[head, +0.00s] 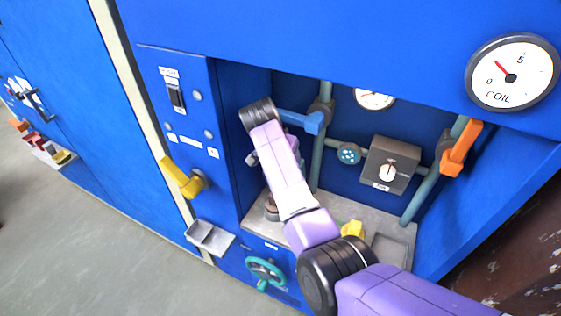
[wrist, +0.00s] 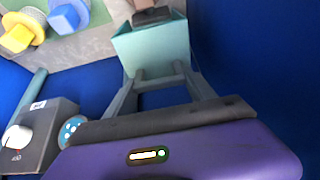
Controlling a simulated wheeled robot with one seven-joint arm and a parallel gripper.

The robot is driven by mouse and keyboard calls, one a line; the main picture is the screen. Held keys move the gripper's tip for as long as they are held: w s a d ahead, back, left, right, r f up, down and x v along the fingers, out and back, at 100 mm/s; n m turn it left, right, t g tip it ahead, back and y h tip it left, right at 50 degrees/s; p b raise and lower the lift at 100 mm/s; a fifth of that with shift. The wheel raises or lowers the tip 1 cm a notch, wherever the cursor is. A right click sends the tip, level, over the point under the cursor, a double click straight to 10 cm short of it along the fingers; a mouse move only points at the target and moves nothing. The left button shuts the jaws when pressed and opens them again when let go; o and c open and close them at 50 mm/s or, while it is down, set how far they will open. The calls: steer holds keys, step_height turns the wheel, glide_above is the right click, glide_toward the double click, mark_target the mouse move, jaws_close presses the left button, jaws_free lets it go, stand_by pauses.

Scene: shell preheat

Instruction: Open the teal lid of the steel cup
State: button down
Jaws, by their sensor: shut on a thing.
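My gripper (wrist: 157,73) shows in the wrist view with its two grey fingers drawn together at a pale teal block, which I take to be the teal lid (wrist: 150,47). The gripper is shut on it; the exact contact is hard to see. A dark piece lies at the lid's far edge. In the head view my arm covers the lid and most of my gripper. A small grey round thing, likely the steel cup (head: 271,209), shows partly beside my arm on the steel shelf (head: 344,208).
A grey knob box (head: 391,165) and pipes stand at the recess back. An orange handle (head: 460,149) is at right, a blue handle (head: 301,121) behind my wrist. A yellow part (head: 352,229) sits near my forearm. A yellow lever (head: 180,178) and teal handwheel (head: 265,271) are on the front.

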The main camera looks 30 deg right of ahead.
steer(key=shift+w+d+r, duration=0.1)
steer(key=shift+w+d, duration=0.15)
steer(key=shift+d, duration=0.05)
steer(key=shift+c, duration=1.6)
jaws_free()
steer(key=v, duration=0.7)
steer(key=shift+s+a+r+b, duration=0.15)
steer(key=shift+a+r+b, duration=0.1)
steer(key=shift+b, duration=0.2)
steer(key=shift+d, duration=0.1)
